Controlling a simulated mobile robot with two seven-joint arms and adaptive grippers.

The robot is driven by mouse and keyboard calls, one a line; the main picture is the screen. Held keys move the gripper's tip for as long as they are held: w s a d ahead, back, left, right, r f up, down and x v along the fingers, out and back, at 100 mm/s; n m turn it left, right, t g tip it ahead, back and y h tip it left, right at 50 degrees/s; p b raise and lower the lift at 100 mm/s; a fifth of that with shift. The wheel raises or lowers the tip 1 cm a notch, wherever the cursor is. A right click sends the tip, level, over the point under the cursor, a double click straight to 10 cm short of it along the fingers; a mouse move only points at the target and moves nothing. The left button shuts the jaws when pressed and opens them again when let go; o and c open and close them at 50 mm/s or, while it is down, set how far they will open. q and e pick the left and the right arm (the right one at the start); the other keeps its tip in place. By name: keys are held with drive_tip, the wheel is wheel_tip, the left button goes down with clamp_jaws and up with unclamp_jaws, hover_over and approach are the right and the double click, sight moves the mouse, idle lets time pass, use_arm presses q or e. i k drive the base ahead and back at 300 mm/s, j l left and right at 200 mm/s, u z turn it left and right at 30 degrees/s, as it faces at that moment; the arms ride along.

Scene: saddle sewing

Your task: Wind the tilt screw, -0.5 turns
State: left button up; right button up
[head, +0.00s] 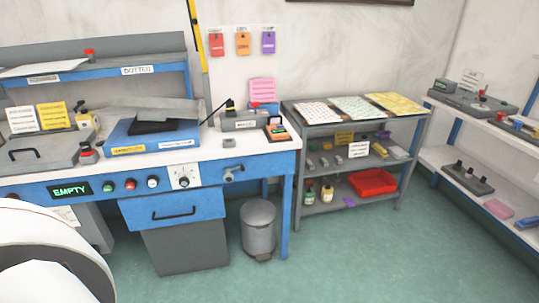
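I cannot tell for sure which part is the tilt screw. On the front rail of the blue workbench (275,165) are a white plate with a dial knob (184,181) and, to its right, a small grey screw-like fitting (230,175). A blue machine base (152,137) with a dark tilted plate on top stands on the bench. Neither gripper shows in the head view. A large white rounded part at the lower left, probably mine, covers the near left corner.
An EMPTY display (70,190) and several buttons line the bench front. A blue drawer (172,212) and a grey bin (258,229) are below. A grey shelf rack (290,115) stands right of the bench, with wall shelving at far right. The green floor (330,255) in front is clear.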

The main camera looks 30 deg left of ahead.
sight(228, 177)
drive_tip(key=u, duration=1.35)
